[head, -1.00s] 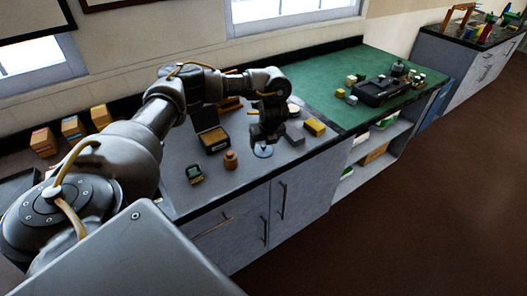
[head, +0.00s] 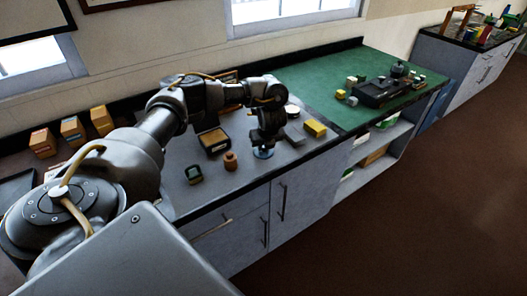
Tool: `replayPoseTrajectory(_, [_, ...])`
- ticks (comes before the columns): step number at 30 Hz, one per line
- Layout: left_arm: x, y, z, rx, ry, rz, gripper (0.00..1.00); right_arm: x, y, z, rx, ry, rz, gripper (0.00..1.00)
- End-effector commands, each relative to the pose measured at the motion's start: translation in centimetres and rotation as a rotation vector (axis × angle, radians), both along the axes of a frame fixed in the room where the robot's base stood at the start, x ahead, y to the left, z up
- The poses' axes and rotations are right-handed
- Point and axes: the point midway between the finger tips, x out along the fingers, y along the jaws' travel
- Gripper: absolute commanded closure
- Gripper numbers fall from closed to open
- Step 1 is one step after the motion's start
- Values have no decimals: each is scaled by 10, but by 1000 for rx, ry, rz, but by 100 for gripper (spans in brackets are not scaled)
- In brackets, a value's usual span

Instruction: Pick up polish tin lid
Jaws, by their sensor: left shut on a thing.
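A small round blue disc (head: 263,154), which looks like the polish tin lid, is at the front part of the grey counter top. My left gripper (head: 264,148) points down over it and is shut on it. The fingers hide the middle of the disc, and I cannot tell whether it still touches the counter. My right gripper is not in view.
An open dark box (head: 214,140), a brown wooden piece (head: 230,161) and a small dark green item (head: 194,174) stand left of the gripper. A yellow block (head: 315,129) and a round pale-topped tin (head: 292,111) are to the right. The counter's front edge is close.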

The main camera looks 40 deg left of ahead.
Motion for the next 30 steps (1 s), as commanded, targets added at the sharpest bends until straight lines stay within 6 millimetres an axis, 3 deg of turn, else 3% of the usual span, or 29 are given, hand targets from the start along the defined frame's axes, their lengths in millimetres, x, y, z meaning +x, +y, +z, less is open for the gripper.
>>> replayPoseTrajectory(14, [-1,0,3,-1,5,-1,100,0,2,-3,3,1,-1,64])
replayPoseTrajectory(17, [0,0,15,0,0,-1,100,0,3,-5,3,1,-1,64])
replayPoseTrajectory(20, [0,-1,39,3,-3,-5,100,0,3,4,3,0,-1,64])
replayPoseTrajectory(22, [-9,-12,58,3,-2,-11,100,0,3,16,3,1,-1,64])
replayPoseTrajectory(27, [-32,-37,95,3,-3,-10,100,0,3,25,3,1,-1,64])
replayPoseTrajectory(30, [-49,-56,101,4,2,-11,100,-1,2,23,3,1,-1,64])
